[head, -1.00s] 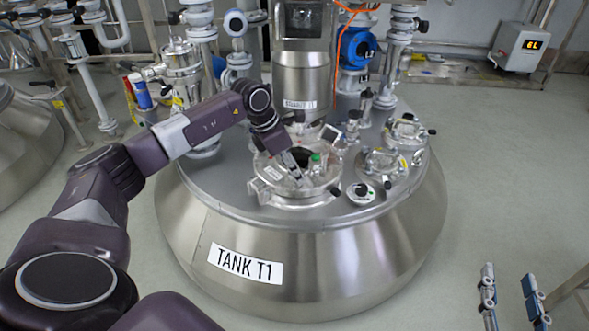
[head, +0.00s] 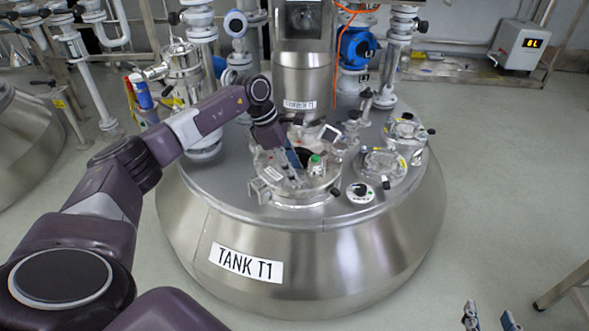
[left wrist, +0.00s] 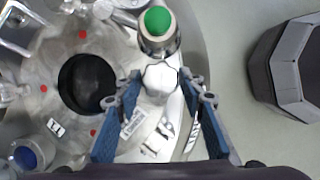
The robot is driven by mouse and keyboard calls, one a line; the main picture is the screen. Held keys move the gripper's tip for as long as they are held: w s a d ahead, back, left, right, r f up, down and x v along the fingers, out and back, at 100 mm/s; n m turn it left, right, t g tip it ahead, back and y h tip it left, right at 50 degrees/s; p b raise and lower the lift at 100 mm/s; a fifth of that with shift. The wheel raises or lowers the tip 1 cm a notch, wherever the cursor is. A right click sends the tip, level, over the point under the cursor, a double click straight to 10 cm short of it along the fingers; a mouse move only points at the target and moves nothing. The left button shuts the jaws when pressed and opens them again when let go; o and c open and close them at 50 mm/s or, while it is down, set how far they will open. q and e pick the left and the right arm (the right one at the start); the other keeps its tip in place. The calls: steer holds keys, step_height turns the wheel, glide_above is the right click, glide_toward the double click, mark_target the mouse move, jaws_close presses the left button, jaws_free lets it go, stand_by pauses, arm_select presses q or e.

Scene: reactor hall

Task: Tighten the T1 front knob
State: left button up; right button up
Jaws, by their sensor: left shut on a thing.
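Tank T1 (head: 300,262) is a wide steel vessel with a round lid (head: 268,173) on top. My left gripper (left wrist: 160,79) reaches down over this lid from the left. In the left wrist view its two blue fingers stand on either side of a pale, faceted metal knob (left wrist: 160,76), and the gripper is shut on it. The knob sits at the lid's edge, just below a green-topped fitting (left wrist: 158,22). In the head view the fingers hide the knob. My right gripper (head: 490,322) is open and empty at the bottom right, partly cut off by the frame.
A dark round opening (left wrist: 87,83) lies beside the left gripper. The green-topped fitting also shows in the head view (head: 315,164). A second clamped lid (head: 384,165) and a small round port (head: 361,192) lie to the right. A steel column (head: 303,80) rises behind.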

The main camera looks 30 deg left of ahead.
arm_select(q)
steer(key=o, duration=1.2)
steer(key=shift+c, duration=0.2)
steer(key=shift+r, duration=0.1)
steer(key=v, duration=1.2)
